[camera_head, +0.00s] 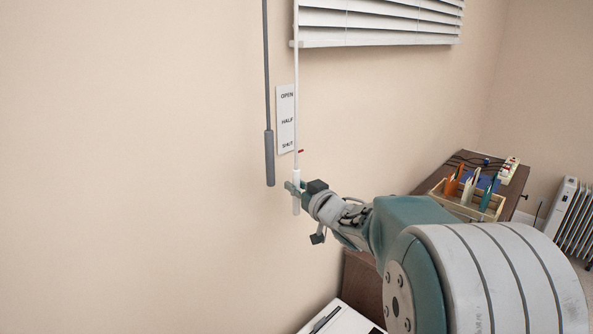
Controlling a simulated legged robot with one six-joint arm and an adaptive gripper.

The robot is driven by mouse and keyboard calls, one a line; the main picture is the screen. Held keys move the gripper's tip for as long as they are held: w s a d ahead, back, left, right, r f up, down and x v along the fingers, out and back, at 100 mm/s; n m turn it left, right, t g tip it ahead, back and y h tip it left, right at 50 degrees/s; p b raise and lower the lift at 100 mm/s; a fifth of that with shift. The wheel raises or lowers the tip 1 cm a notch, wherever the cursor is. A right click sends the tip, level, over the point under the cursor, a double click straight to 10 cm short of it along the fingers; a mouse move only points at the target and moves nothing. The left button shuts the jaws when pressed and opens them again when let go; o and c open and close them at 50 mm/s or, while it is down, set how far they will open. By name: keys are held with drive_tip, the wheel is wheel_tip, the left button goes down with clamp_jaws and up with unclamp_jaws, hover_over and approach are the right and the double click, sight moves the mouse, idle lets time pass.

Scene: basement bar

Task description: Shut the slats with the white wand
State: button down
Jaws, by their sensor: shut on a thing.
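The white wand (297,110) hangs straight down beside the left end of the window blind. My gripper (296,188) is shut on the wand's thicker white handle near its bottom end. The white slats (380,18) show at the top of the view, with narrow dark gaps between them. A white label (286,120) on the wall reads OPEN, HALF and SHUT from top to bottom. A small red pointer (300,151) by the wand is level with about the SHUT line.
A grey wand (269,158) hangs just left of the white one. A brown cabinet (440,180) at right carries a wooden organiser (462,205) and a power strip (508,170). A white radiator (570,220) stands far right. The wall at left is clear.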

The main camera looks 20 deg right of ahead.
drive_tip(key=shift+f, duration=0.85)
drive_tip(key=c, duration=0.5)
unclamp_jaws()
drive_tip(key=shift+c, duration=0.2)
drive_tip(key=shift+s+r, duration=0.1)
drive_tip(key=s+d, duration=0.2)
drive_tip(key=s, duration=0.9)
drive_tip(key=shift+s, duration=0.2)
